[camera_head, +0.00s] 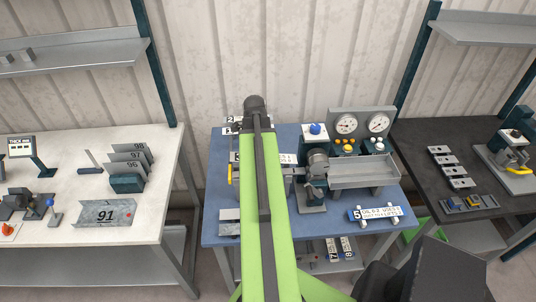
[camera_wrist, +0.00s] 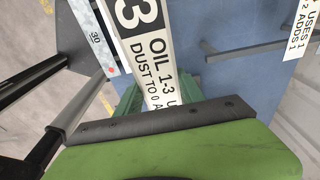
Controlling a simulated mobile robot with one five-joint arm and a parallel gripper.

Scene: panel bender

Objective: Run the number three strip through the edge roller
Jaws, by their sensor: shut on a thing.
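In the head view my green arm covers the gripper and the strip's middle; a white end (camera_head: 288,158) shows right of the arm. The likely edge roller (camera_head: 314,172) is a grey machine with a round roller on the blue table (camera_head: 235,235), just right of my arm. Any contact with it is hidden.
A tray (camera_head: 362,172) and a gauge panel (camera_head: 361,122) adjoin the machine. A strip marked 5 (camera_head: 381,214) lies at the table's front right. A yellow handle (camera_head: 229,174) is left of my arm. Strips 7 and 8 (camera_head: 339,250) are on the lower shelf.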

